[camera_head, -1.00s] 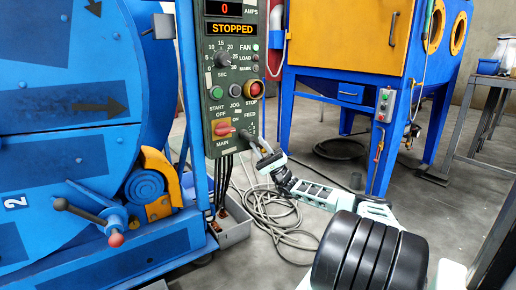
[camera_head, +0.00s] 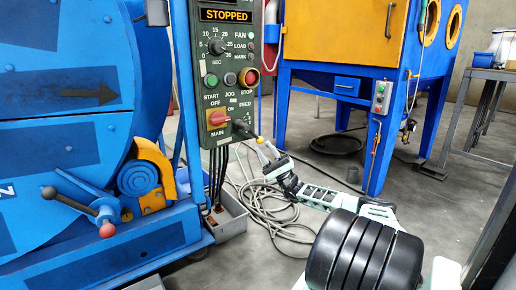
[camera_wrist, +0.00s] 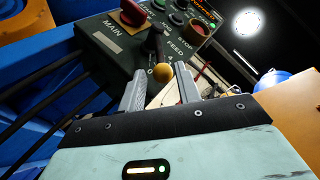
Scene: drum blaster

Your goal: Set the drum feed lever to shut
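The feed lever is a dark handle (camera_head: 242,129) with a yellow ball at its end, on the green control panel (camera_head: 222,100) beside the word FEED. In the wrist view its yellow ball (camera_wrist: 162,72) shows ahead of and between my fingertips, with the dark shaft running up to the panel. In the head view the lever points down and right from the panel. My gripper (camera_head: 266,147) is at the ball end; in the wrist view my gripper (camera_wrist: 160,84) has its two grey fingers apart. Whether either finger touches the ball I cannot tell.
A red main switch (camera_head: 218,119) sits left of the lever, with push buttons above. A blue and yellow cabinet (camera_head: 345,85) stands behind. Cables (camera_head: 262,205) lie on the floor below.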

